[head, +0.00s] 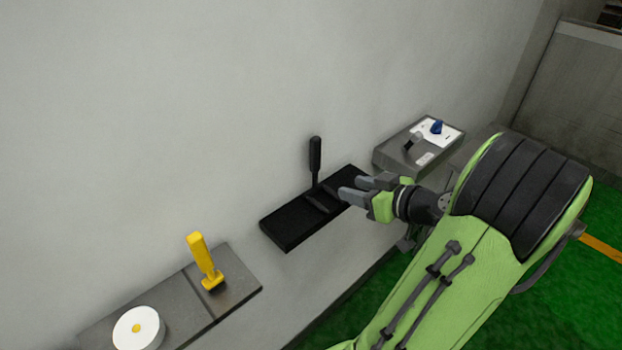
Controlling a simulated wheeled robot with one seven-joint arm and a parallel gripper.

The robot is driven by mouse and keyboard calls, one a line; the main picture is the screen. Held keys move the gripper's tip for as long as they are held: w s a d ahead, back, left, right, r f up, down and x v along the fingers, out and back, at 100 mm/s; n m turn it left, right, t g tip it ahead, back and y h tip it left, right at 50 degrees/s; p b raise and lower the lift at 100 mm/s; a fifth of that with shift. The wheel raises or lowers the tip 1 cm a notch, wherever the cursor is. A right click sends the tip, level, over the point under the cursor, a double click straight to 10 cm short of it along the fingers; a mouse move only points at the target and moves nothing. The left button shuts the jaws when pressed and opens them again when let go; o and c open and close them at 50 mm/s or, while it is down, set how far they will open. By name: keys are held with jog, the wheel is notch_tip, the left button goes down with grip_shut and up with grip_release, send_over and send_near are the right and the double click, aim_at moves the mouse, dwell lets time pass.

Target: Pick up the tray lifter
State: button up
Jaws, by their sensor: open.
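A black upright handle (315,158) on a thin shaft stands on a black shelf (284,233) fixed to the wall. A yellow-handled tool (203,258) stands upright on a grey shelf (238,287) at the lower left. The picture does not settle which of these two is the tray lifter. My gripper (350,188) is open and empty. In the picture its grey fingertips point left, over the right end of the black shelf. They are to the right of the black handle and apart from it.
A grey control box (418,148) with a blue knob (436,127) sits behind and right of my gripper. The wall (150,120) runs close behind the shelves. Green floor (560,310) shows at right.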

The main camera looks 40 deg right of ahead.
send_near(317, 176)
jog(key=x, duration=0.2)
jog(key=shift+w+a+f, duration=0.1)
jog(key=shift+w+f, duration=0.15)
jog(key=shift+w, duration=0.05)
jog(key=p+x, duration=0.1)
jog(key=x, duration=0.5)
jog(key=shift+w, duration=0.15)
jog(key=shift+r, duration=0.15)
jog(key=shift+c, duration=0.3)
grip_shut()
